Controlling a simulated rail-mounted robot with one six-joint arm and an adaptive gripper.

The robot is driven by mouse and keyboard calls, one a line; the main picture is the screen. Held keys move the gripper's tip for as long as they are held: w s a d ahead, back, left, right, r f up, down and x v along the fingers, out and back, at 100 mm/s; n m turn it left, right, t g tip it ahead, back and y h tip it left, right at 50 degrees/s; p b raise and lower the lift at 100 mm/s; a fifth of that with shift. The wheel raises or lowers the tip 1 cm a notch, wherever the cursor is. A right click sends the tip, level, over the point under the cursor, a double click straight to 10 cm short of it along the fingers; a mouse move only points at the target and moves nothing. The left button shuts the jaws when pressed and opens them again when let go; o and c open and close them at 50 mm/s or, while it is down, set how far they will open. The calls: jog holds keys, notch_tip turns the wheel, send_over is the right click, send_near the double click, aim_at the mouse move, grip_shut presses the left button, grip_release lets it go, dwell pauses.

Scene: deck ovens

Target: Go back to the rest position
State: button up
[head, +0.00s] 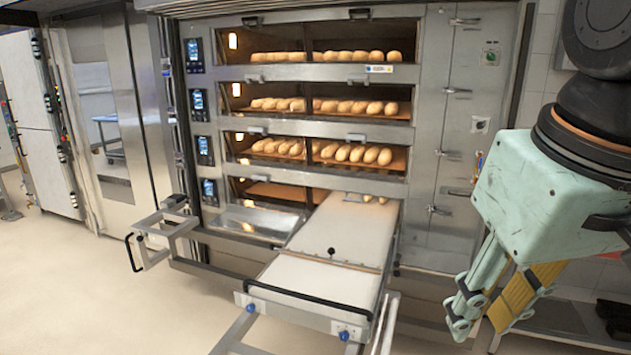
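My gripper (482,318) hangs at the right of the head view, in front of the oven's right side. It has a mint-green body, green finger links and yellow pads. The rest position itself is not marked in view.
The deck oven (442,130) has several lit decks with loaves (357,154). The loader board reaches into the bottom deck, and its metal frame (240,330) juts forward. A handled side bracket (150,240) sticks out at left. Floor (70,290) at left is clear.

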jog(key=s+f+m, duration=0.1)
jog(key=s+f, duration=0.1)
jog(key=s, duration=0.5)
jog(key=shift+d+f+t, duration=0.2)
jog(key=shift+f+t, duration=0.1)
jog(key=shift+f, duration=0.1)
